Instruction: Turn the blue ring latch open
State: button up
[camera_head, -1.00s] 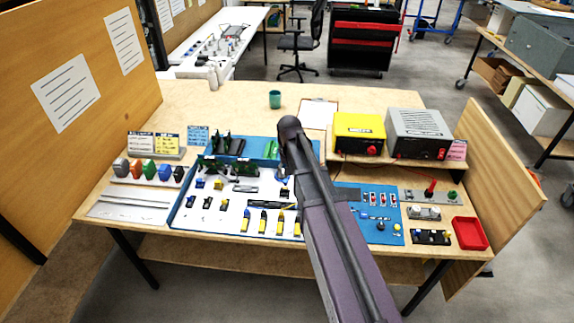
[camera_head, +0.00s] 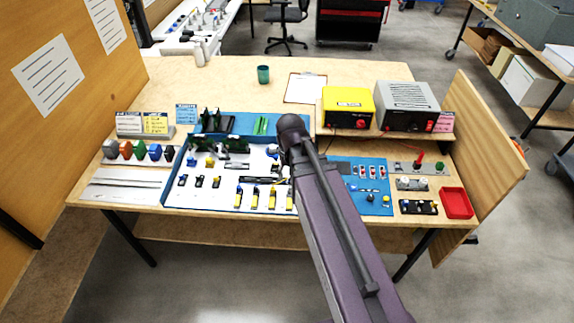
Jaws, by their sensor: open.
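My arm (camera_head: 340,235) reaches up from the bottom of the head view over the workbench (camera_head: 210,85). Its dark rounded joint (camera_head: 291,127) covers the right part of the white board. My gripper is hidden behind the arm. A blue rounded part (camera_head: 155,152) stands in a row of coloured parts at the bench's left. I cannot tell whether it is the blue ring latch. Small blue pieces also sit on the white board (camera_head: 222,182), too small to identify. Whatever lies under my arm is hidden.
A yellow box (camera_head: 348,101) and a grey box (camera_head: 405,100) stand on a raised shelf at the right. A blue panel (camera_head: 375,203) and a red tray (camera_head: 457,203) lie in front. Wooden partitions flank the bench.

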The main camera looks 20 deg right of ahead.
jog(key=shift+s+r, duration=0.1)
jog(key=shift+s, duration=0.75)
jog(key=shift+s, duration=1.15)
